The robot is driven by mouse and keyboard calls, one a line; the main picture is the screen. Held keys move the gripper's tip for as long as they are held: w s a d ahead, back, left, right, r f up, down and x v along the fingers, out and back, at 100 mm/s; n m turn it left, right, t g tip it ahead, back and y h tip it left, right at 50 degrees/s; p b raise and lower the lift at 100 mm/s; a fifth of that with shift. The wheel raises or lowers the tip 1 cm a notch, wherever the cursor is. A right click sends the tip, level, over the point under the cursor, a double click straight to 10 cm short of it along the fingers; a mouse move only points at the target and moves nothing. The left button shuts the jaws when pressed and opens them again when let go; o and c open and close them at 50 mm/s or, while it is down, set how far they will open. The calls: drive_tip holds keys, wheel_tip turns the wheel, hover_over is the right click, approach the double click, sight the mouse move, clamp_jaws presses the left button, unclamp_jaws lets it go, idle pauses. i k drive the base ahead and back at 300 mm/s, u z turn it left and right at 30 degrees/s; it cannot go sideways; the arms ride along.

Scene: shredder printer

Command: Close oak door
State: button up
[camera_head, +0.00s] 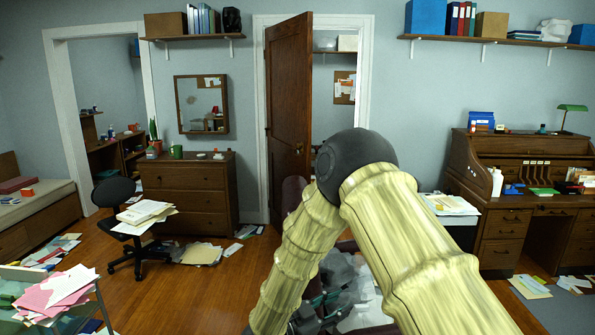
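The oak door (288,105) is a dark brown panelled door, standing ajar in a white-framed doorway at the back wall, in the middle of the head view. It is swung partway out into the room. A gap on its right shows a shelf and a pinboard beyond. A small dark knob or handle shows on its right edge. My arm, in a pale ribbed cover with a dark elbow joint, fills the lower middle and hides the lower right of the doorway.
A wooden dresser (187,195) and an office chair (140,220) with papers stand left of the door. A roll-top desk (503,225) stands at right. Papers litter the floor. Some bare floor (235,270) shows left of my arm.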

sight(288, 53)
drive_tip(key=z, duration=0.05)
drive_tip(key=k, duration=0.35)
drive_tip(key=u, duration=0.5)
drive_tip(key=i, duration=4.9)
drive_tip(key=z, duration=2.15)
drive_tip(key=i, duration=0.5)
drive_tip(key=u, duration=1.4)
drive_tip(key=i, duration=0.3)
drive_tip(key=u, duration=0.05)
